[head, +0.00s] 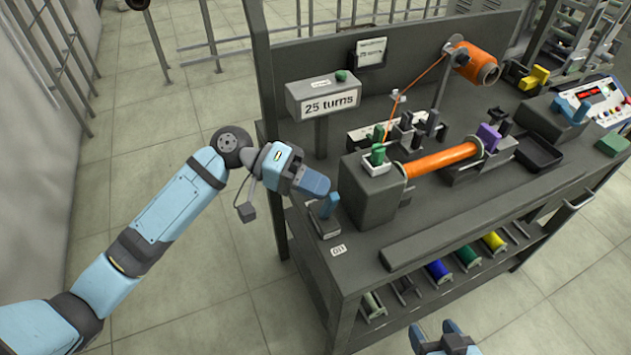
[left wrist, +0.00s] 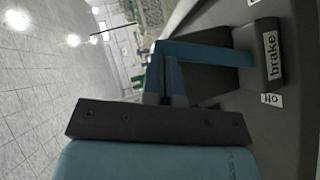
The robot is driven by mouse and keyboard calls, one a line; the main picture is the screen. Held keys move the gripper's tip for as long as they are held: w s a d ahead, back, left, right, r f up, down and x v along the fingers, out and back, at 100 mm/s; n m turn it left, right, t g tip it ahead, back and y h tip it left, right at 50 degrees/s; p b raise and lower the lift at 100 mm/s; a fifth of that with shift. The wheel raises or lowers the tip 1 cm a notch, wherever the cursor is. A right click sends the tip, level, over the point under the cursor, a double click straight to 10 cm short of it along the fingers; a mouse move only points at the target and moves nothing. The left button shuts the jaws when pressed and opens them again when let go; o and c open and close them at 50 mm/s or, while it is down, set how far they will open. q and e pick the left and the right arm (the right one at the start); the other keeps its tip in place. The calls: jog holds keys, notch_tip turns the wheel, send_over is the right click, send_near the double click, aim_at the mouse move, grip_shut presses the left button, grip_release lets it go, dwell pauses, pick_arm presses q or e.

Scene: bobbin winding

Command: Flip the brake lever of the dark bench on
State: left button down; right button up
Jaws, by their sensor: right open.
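The dark bench (head: 420,235) carries a brake block (head: 325,228) at its near left corner, with a blue brake lever (head: 328,206) on it. In the left wrist view the blue lever (left wrist: 215,52) runs beside a label reading "brake" (left wrist: 271,55), with an "off" label (left wrist: 271,98) nearby. My left gripper (head: 318,186) is just above and left of the lever; its fingers (left wrist: 165,75) look shut together, close to the lever's free end. I cannot tell whether they touch it. My right gripper (head: 452,335) is open and empty at the bottom edge, in front of the bench.
A "25 turns" counter box (head: 325,98) stands behind the lever. An orange bobbin (head: 442,160) sits on the winder, with thread from an orange spool (head: 478,66). Colored spools (head: 438,270) lie on the lower shelf. The floor left of the bench is clear.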

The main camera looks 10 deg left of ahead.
pick_arm(q)
jog(key=shift+a+r, duration=0.1)
jog(key=shift+a, duration=0.4)
jog(key=p+v, duration=0.1)
jog(key=v, duration=1.2)
jog(key=shift+d, duration=0.1)
